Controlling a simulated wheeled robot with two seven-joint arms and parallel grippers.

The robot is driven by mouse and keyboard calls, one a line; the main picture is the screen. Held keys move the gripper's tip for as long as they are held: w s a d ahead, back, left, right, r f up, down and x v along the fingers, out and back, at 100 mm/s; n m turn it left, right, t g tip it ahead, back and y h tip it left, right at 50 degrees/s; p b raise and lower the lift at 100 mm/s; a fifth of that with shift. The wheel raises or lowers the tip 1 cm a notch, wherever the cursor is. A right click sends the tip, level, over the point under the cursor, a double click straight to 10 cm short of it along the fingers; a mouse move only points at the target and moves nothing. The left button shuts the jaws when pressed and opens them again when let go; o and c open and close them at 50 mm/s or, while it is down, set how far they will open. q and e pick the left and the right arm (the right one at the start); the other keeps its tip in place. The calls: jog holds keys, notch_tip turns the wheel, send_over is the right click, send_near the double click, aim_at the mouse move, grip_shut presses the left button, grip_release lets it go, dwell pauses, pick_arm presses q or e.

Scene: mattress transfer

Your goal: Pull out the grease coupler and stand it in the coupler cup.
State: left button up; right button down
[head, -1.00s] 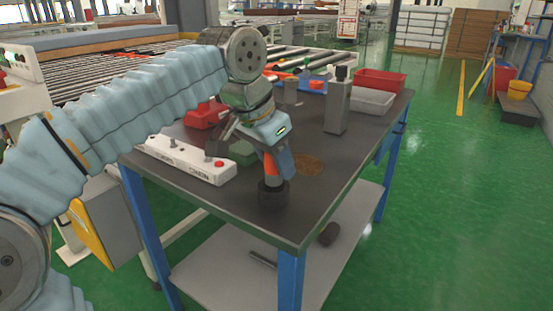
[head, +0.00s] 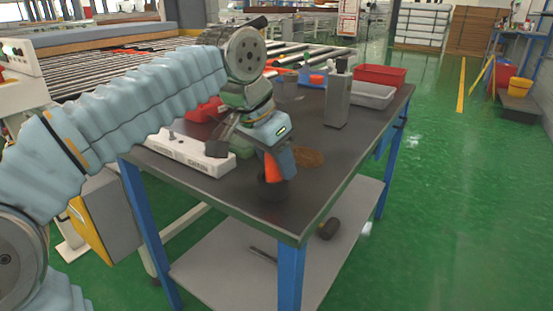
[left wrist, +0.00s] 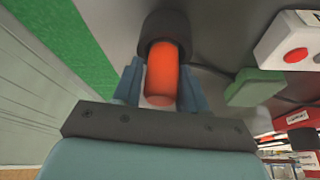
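The grease coupler, an orange cylinder (head: 283,161), is between the fingers of my left gripper (head: 274,165) near the table's front corner. In the left wrist view the coupler (left wrist: 163,72) fills the gap between the two blue-grey fingers (left wrist: 162,90), which appear shut on it. Its far end meets a dark round cup (left wrist: 166,24); I cannot tell how deep it sits in it. The cup (head: 272,191) shows as a dark shape under the gripper in the head view. My right gripper is not in view.
A white control box (head: 190,153) with a red button and a green block stand left of the gripper. A grey upright box (head: 338,100), a red bin (head: 381,75) and a grey bin (head: 372,95) stand farther back.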

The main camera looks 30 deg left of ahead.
pick_arm(q)
jog(key=p+v, duration=0.3)
jog(key=v, duration=0.9)
jog(key=shift+r, duration=0.35)
jog(key=shift+s+a+r+p, duration=0.1)
jog(key=shift+s+r+p, duration=0.2)
jog(key=shift+r, duration=0.2)
